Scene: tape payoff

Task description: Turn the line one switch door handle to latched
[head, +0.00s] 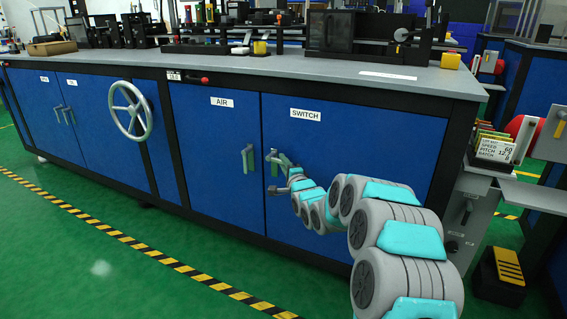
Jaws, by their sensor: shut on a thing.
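The switch door (348,164) is a blue cabinet panel with a white "SWITCH" label (306,115). It looks closed, flush with the cabinet front. Its handle (273,160) is at the door's left edge, and my gripper (278,161) is at it, shut on the handle. The handle is small and partly covered by the gripper, so its exact angle is hard to read. My arm reaches in from the lower right and hides the door's lower part.
The air door (217,150) with its handle (249,159) is just left. A grey handwheel (131,110) sticks out further left. The grey worktop (330,73) overhangs above. A black and yellow pedal (505,268) stands at right. Green floor (90,262) in front is clear.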

